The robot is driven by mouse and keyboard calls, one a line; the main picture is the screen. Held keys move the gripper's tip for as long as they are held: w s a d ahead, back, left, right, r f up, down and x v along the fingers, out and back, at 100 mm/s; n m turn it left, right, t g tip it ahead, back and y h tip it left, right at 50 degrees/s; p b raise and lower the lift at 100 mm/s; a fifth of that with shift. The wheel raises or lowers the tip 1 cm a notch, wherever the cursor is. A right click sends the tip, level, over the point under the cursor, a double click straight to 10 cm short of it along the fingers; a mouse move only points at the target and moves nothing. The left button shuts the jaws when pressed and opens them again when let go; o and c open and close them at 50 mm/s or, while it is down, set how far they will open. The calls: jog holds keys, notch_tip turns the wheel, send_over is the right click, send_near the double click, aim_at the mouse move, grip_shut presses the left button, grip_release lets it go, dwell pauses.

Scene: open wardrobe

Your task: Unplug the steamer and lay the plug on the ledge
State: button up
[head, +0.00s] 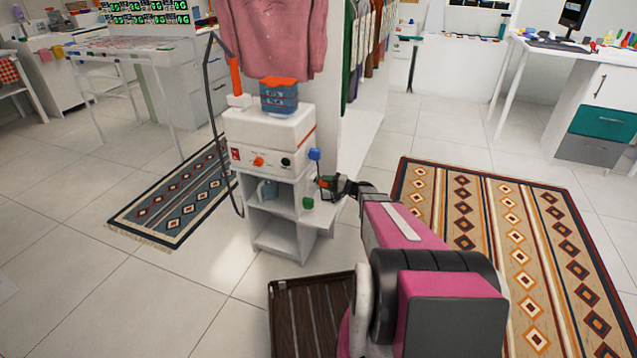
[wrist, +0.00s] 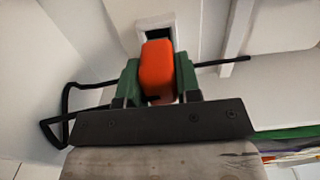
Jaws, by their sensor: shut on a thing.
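The steamer (head: 268,140) is a white box with a blue tank, an orange lid and a dark hose, standing on a white shelf unit. My gripper (head: 326,184) is at the right side of this unit, below the steamer. In the wrist view my gripper (wrist: 158,82) has its green fingers shut on the orange plug (wrist: 158,68). The plug is in front of a white-framed dark opening (wrist: 153,37); I cannot tell whether its front end is inside. A black cord (wrist: 68,97) loops out at the left. I cannot make out the ledge for certain.
Pink and other garments (head: 280,35) hang behind the steamer. A dark slatted tray (head: 308,310) lies on the floor beside my arm. A patterned rug (head: 490,240) covers the floor at right; the left foreground floor is clear.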

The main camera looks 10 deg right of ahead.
aim_at(331, 205)
jog(key=shift+d, duration=0.15)
jog(key=shift+v, duration=1.9)
jog(key=shift+a+f+g+h, duration=0.4)
jog(key=shift+f+h, duration=0.2)
jog(key=shift+h, duration=0.15)
jog(key=shift+a+f+g+h, duration=0.3)
jog(key=shift+f+g+h, duration=0.1)
jog(key=shift+f+h, duration=0.3)
jog(key=shift+f, duration=3.1)
jog(key=o, duration=1.1)
